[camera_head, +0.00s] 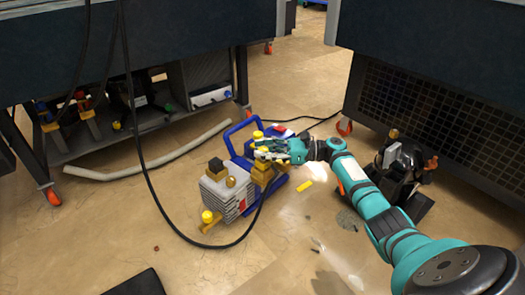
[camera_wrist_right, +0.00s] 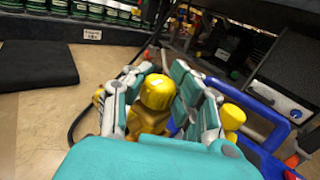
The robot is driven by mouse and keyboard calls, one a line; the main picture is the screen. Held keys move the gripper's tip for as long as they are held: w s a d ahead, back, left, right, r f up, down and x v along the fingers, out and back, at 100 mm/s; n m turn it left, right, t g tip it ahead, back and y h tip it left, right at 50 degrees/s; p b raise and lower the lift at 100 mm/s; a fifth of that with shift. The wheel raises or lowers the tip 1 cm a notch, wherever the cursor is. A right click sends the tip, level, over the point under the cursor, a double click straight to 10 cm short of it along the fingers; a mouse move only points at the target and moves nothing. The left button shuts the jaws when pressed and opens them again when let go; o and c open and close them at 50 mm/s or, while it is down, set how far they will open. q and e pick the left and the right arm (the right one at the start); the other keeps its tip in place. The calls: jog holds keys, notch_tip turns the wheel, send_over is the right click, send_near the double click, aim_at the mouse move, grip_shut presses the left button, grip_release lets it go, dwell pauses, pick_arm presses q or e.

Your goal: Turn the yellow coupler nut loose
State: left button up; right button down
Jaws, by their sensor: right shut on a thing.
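The yellow coupler nut (camera_wrist_right: 157,92) sits on the brass-coloured fitting of the vacuum pump (camera_head: 222,196). My right gripper (camera_wrist_right: 150,105) has its teal and grey fingers on both sides of the nut and is shut on it. In the head view my right gripper (camera_head: 268,150) reaches in from the right at the pump's top, and its fingers hide most of the nut. A second yellow cap (camera_wrist_right: 233,117) stands just outside the right-hand finger; it also shows in the head view (camera_head: 258,135). My left gripper is in neither view.
The pump's blue handle frame (camera_head: 232,137) rises close behind the gripper. A black cable (camera_head: 143,150) hangs across the left and runs around the pump. A yellow piece (camera_head: 304,186) lies on the floor. A black device (camera_head: 402,160) stands at right. Floor in front is mostly clear.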

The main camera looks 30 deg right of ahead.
jog(key=c, duration=1)
grip_release()
jog(key=shift+d, duration=0.1)
jog(key=v, duration=0.7)
jog(key=shift+s+d, duration=0.2)
jog(key=shift+s, duration=0.05)
jog(key=shift+f, duration=0.1)
